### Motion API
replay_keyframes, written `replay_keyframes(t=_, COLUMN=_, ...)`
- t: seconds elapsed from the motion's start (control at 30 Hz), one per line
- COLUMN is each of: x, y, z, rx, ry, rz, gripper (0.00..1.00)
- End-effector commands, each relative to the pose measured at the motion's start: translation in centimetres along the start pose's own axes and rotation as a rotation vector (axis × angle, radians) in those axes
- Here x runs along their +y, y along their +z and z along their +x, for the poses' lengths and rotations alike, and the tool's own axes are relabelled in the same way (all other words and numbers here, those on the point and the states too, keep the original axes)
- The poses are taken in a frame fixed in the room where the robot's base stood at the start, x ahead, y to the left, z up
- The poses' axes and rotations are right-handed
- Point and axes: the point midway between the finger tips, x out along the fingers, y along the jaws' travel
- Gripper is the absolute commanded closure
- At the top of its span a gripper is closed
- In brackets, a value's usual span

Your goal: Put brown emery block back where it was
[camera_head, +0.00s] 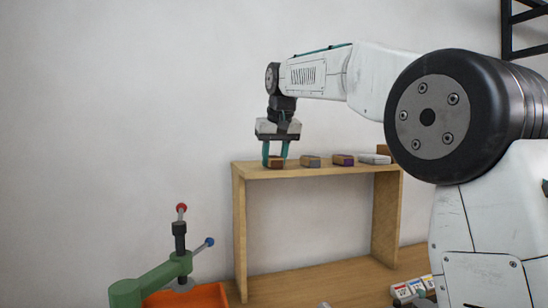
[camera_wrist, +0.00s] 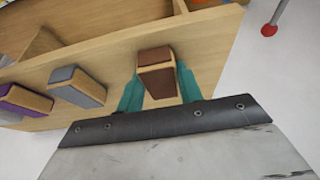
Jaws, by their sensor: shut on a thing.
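The brown emery block (camera_wrist: 157,74) has a dark brown face on a light wood body. It is at the left end of the wooden shelf top (camera_head: 330,171), and it also shows in the head view (camera_head: 275,162). My gripper (camera_head: 276,155) points down over this end of the shelf. Its teal fingers stand on both sides of the block and are shut on it; they also show in the wrist view (camera_wrist: 160,92). The block is at the shelf surface; I cannot tell whether it rests fully on it.
A grey-faced block (camera_head: 312,161), a purple-faced block (camera_head: 343,160) and a white block (camera_head: 375,159) sit in a row to the right. A green clamp (camera_head: 155,282) with red and blue knobs stands lower left by an orange tray (camera_head: 190,296). Small boxes (camera_head: 413,290) lie below right.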

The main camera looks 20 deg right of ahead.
Motion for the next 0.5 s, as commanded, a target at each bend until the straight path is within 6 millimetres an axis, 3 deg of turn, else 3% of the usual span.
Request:
replay_keyframes(t=0.27, x=-0.01, y=0.13, z=0.23, rx=0.000, ry=0.000, rz=0.000, gripper=0.89)
replay_keyframes(t=0.3, x=0.00, y=0.10, z=0.19, rx=0.000, ry=0.000, rz=0.000, gripper=0.53)
replay_keyframes(t=0.33, x=0.00, y=0.09, z=0.19, rx=0.000, ry=0.000, rz=0.000, gripper=0.45)
replay_keyframes(t=0.5, x=0.01, y=0.10, z=0.19, rx=0.000, ry=0.000, rz=0.000, gripper=0.42)
